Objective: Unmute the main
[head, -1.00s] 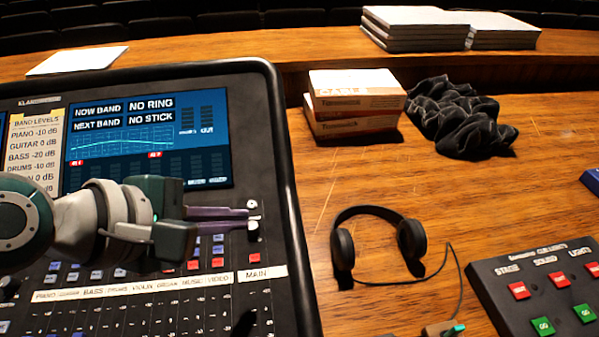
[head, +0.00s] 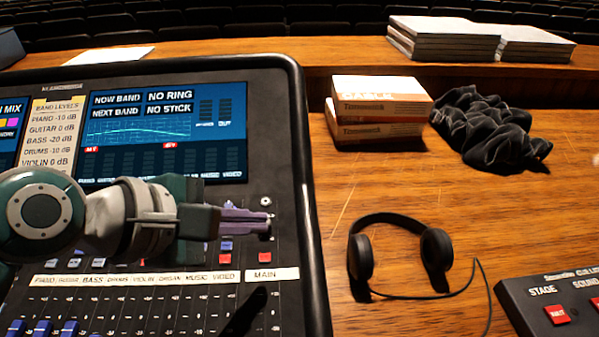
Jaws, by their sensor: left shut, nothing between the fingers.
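The mixing desk (head: 318,290) fills the left of the head view. Its MAIN strip label (head: 265,274) is at the right end of the channel labels. A small red button (head: 265,258) sits just above that label. My left gripper (head: 268,221) reaches in from the left over the desk, its purple fingers shut and empty. The fingertips are above the red button in the picture, below a small round knob (head: 265,202). I cannot tell whether they touch the panel. The gripper hides part of the button rows. My right gripper is not in view.
The desk screen (head: 200,130) is behind the gripper. Headphones (head: 360,257) lie on the wooden table to the right, with a cue-light box (head: 530,293) in the lower right corner. Cable boxes (head: 380,105) and dark crumpled cloth (head: 490,130) lie further back.

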